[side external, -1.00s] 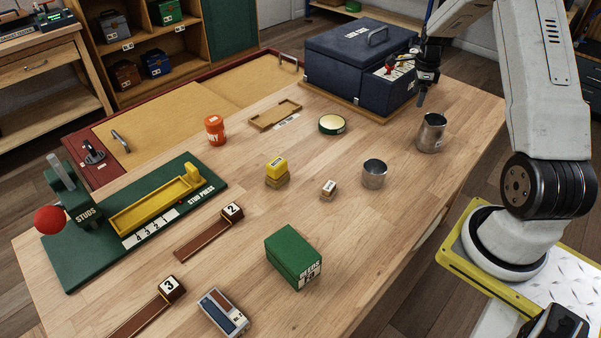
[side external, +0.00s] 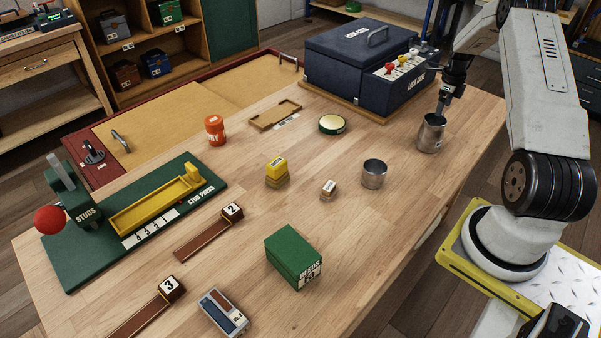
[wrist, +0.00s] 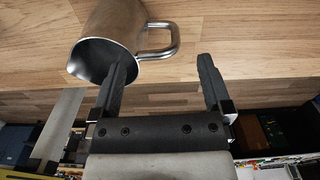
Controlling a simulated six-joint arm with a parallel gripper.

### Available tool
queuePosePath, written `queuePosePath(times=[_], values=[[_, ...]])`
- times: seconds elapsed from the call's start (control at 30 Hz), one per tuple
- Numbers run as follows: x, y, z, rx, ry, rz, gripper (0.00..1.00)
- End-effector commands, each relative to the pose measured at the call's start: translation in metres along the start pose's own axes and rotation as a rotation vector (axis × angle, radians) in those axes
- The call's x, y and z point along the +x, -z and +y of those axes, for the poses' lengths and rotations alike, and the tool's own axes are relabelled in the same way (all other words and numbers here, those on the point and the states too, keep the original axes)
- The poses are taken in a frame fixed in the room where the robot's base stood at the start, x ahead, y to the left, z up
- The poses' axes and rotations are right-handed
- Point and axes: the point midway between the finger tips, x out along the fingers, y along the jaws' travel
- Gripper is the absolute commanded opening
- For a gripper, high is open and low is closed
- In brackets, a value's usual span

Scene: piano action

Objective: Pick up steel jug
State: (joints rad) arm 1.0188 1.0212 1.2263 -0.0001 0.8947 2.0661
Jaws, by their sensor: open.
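My gripper (side external: 441,114) is at the jug's rim in the side view, pointing down. In the wrist view my gripper (wrist: 165,62) is open, with one finger near the jug's mouth and the other to the right past the handle. The handle's end lies between the two fingers as seen there. I cannot tell whether a finger touches the jug.
A dark blue box (side external: 340,62) with coloured knobs stands close behind the jug. A plain metal cup (side external: 374,174) stands to its front left. A green box (side external: 293,257), a round tin (side external: 332,124) and a yellow block (side external: 277,168) stand farther off. Bench near the jug's front is clear.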

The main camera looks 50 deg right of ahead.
Motion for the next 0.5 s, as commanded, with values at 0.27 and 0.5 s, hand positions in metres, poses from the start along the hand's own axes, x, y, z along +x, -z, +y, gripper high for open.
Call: queuePosePath(times=[0.27, 0.5], values=[[0.006, 0.000, 0.001, -0.001, -0.001, 0.000, 1.00], [0.031, 0.002, 0.002, -0.001, -0.002, 0.001, 1.00]])
